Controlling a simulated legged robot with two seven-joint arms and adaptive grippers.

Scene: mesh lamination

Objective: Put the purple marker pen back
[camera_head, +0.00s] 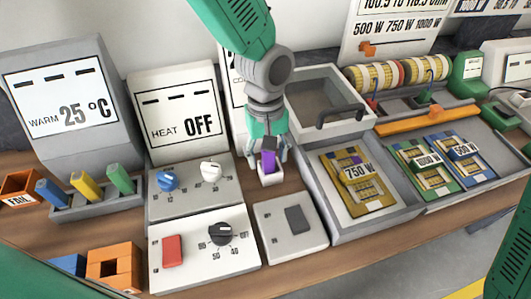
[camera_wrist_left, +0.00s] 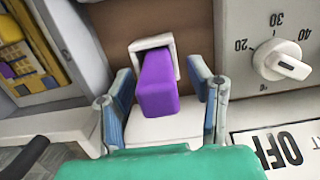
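The purple marker pen (camera_head: 268,161) stands upright in a small white holder (camera_head: 270,176), behind the panel with a grey rocker switch. In the left wrist view the purple pen (camera_wrist_left: 158,85) rises out of the square opening of the white holder (camera_wrist_left: 150,44). My left gripper (camera_head: 267,155) points down over the pen, with one finger on each side of it. In the left wrist view the fingers of my left gripper (camera_wrist_left: 162,100) are apart, with a gap on both sides of the pen. My right gripper is not in view.
A grey tray (camera_head: 333,225) with a 750 W mesh lies to the right, its handled lid (camera_head: 340,118) raised behind. Control panels (camera_head: 190,188) with knobs lie to the left and front. A rack (camera_head: 95,204) holds blue, yellow and green pens at the far left.

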